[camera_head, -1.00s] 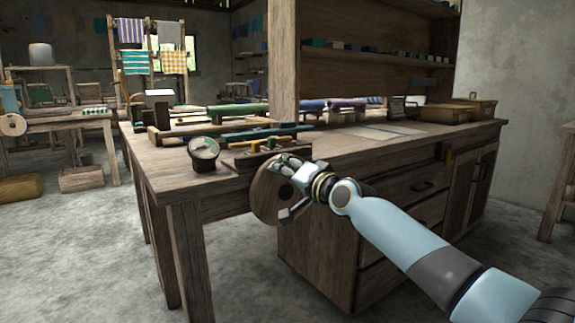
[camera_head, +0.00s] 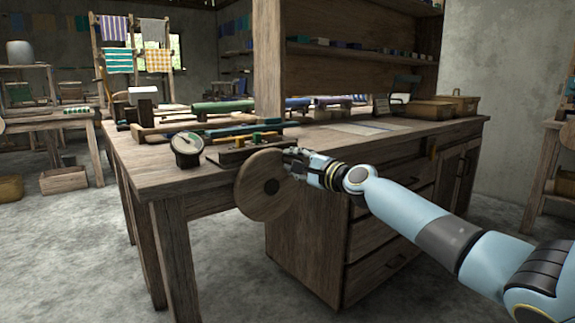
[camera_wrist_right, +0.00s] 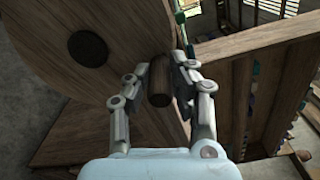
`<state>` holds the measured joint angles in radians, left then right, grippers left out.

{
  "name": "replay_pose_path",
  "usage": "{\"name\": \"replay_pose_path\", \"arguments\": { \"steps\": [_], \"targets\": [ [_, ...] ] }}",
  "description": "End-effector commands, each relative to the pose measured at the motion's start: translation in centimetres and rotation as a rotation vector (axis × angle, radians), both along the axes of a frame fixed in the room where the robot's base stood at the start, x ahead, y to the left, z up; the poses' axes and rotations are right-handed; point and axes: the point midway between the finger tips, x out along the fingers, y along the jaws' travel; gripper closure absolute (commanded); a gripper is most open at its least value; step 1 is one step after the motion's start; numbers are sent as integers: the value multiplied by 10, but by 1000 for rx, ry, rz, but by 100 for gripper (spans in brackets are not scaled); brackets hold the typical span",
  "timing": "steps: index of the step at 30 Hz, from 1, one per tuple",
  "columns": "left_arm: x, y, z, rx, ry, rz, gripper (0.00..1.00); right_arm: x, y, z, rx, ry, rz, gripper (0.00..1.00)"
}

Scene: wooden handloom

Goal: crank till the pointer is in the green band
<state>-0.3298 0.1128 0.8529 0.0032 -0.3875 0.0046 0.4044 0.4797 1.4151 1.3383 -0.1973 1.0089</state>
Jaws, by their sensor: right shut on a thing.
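A round wooden crank wheel (camera_head: 262,190) with a dark hub stands at the front edge of the workbench; it also fills the upper left of the right wrist view (camera_wrist_right: 95,50). My right gripper (camera_head: 294,158) is at the wheel's upper right rim. In the right wrist view its fingers are shut on a short wooden crank handle (camera_wrist_right: 160,82). The round dial gauge (camera_head: 186,147) stands on the bench left of the wheel. It has a pale face with some green; the pointer is too small to read surely. My left gripper is not in view.
The workbench (camera_head: 170,180) holds wooden bars and coloured rolls behind the gauge, and boxes (camera_head: 448,106) at the right. Drawers (camera_head: 385,225) lie below the bench top, behind my right arm. Floor at the left front is clear.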

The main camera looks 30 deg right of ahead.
Motion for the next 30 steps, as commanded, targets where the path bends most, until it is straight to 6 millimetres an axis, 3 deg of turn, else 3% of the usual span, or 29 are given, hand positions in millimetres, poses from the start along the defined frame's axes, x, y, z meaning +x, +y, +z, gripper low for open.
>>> {"name": "replay_pose_path", "arguments": {
  "steps": [3,11,21,30],
  "targets": [
    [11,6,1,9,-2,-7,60,1,-8,-7,107,8,-2,100],
    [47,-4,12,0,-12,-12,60,2,-21,-23,353,28,-3,100],
    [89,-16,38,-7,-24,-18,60,2,-32,-46,672,54,-4,100],
    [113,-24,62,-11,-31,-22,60,3,-35,-64,905,71,-4,100]
  ]
}}
